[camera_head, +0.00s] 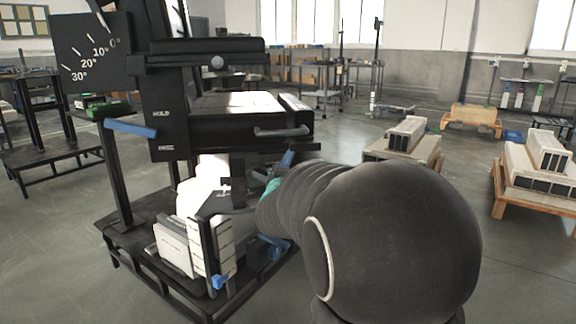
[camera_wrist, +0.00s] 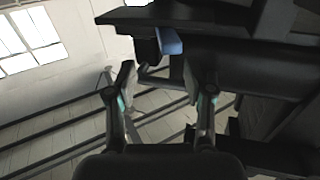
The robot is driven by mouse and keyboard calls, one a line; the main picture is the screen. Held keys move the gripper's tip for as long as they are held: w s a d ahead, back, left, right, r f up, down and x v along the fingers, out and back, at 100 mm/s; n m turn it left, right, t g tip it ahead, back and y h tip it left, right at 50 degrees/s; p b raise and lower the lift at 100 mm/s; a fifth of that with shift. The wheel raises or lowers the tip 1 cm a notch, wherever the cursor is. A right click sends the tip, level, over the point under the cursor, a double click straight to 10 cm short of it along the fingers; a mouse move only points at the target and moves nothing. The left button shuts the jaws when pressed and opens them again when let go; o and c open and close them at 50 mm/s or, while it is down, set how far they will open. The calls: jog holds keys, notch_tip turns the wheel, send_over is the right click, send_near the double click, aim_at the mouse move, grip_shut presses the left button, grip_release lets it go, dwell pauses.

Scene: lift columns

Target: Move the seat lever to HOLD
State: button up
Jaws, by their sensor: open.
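A black rig on a low platform carries a dark panel (camera_head: 168,120) with a HOLD label on it and a second, unreadable label lower down. A blue lever (camera_head: 130,128) sticks out left of the panel, about level with the space between the two labels. A smaller blue piece (camera_head: 287,158) shows at the rig's right, just beyond my arm. In the wrist view, my gripper (camera_wrist: 166,82) is open and empty, and a blue bar (camera_wrist: 168,42) lies ahead between its fingers, apart from them. I cannot tell which blue part this is.
A grey bar handle (camera_head: 283,131) sticks out from the rig's front right. The angle plate (camera_head: 92,52) stands at the upper left. Pallets with boxes (camera_head: 535,175) stand at the right. Open floor lies between them and the rig.

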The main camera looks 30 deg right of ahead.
jog(key=shift+v, duration=1.3)
jog(key=shift+f, duration=0.1)
jog(key=a+f+n+g+y, duration=0.2)
jog(key=a+f+y, duration=0.4)
jog(key=f, duration=0.4)
jog(key=s+a+f+n+g+y+p, duration=0.1)
jog(key=s+a+f+g+y+p, duration=0.2)
jog(key=s+a, duration=0.5)
jog(key=s+a+r+n+g+p, duration=0.2)
jog(key=s+r, duration=0.3)
jog(key=s, duration=0.6)
jog(key=s+a+r+n+g+y+p, duration=0.1)
jog(key=s+a+r+p, duration=0.3)
jog(key=s, duration=0.7)
jog(key=shift+s+a+r+n+g+p, duration=0.35)
jog(key=shift+a+r+n+g, duration=0.2)
jog(key=shift+r, duration=0.25)
